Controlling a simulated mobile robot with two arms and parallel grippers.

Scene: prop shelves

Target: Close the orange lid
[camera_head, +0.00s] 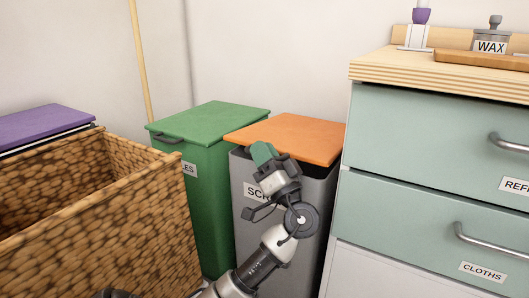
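The orange lid (290,135) lies over the top of a grey bin (315,205) in the middle of the head view. It looks nearly flat, with a narrow dark gap between it and the bin's front rim. My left gripper (262,153) is at the lid's front edge, in front of the bin, and hides part of that edge and of the bin's label. I cannot tell whether it touches the lid or whether its fingers are apart. My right gripper is not in view.
A green bin (210,185) with its green lid down stands left of the grey bin. A woven basket (130,230) and a purple lid (45,126) are farther left. A teal drawer cabinet (430,130) with metal handles stands close on the right.

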